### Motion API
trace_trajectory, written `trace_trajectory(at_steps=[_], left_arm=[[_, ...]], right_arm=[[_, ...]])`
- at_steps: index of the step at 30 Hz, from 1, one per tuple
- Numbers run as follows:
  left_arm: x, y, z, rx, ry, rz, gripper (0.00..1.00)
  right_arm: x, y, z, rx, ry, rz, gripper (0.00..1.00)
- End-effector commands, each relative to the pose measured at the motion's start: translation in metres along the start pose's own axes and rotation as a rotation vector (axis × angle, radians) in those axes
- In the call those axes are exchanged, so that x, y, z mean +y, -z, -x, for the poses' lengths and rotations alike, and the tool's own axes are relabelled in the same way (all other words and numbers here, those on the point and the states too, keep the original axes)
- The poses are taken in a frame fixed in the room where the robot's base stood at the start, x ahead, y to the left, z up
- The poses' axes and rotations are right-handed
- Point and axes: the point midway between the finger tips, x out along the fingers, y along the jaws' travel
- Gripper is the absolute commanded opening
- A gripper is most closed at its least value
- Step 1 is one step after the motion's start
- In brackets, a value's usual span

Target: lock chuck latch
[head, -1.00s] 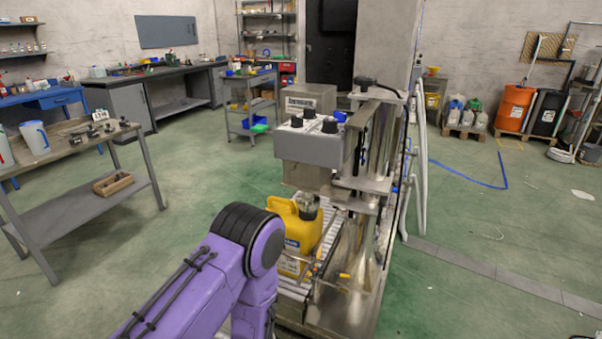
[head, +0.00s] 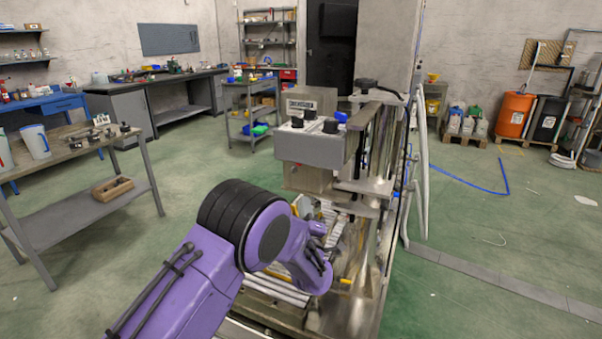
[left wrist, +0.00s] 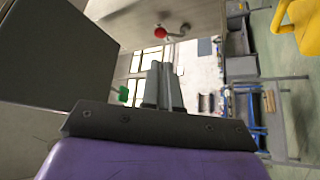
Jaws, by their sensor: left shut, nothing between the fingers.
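The machine (head: 312,150), with a grey control box and black knobs, stands in the middle of the head view. My left arm reaches in front of its lower part, and its fingertips are hidden there. In the left wrist view my left gripper (left wrist: 164,88) is shut and empty, its two grey fingers together. Beyond the fingertips is a red-ended metal lever (left wrist: 161,33) on a pale metal face, apart from them; I cannot tell if it is the chuck latch. A green part (left wrist: 122,93) shows left of the fingers. My right gripper is out of view.
A yellow canister (left wrist: 298,25) shows at the upper right of the left wrist view; my arm mostly hides it in the head view. A roller conveyor (head: 275,288) runs below my arm. A workbench (head: 75,215) stands at left.

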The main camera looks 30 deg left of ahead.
Motion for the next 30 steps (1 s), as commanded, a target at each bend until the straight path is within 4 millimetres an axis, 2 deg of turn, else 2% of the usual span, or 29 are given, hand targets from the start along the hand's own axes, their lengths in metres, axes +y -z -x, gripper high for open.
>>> trace_trajectory(at_steps=[18,24,30], left_arm=[[-0.001,0.002,-0.119,0.002,0.001,-0.002,0.00],[-0.001,0.001,-0.135,0.000,0.001,-0.001,0.00],[-0.001,0.000,-0.136,-0.001,0.001,-0.002,0.00]], right_arm=[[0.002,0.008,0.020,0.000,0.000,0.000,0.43],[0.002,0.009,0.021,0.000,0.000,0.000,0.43],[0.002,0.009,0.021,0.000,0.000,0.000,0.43]])
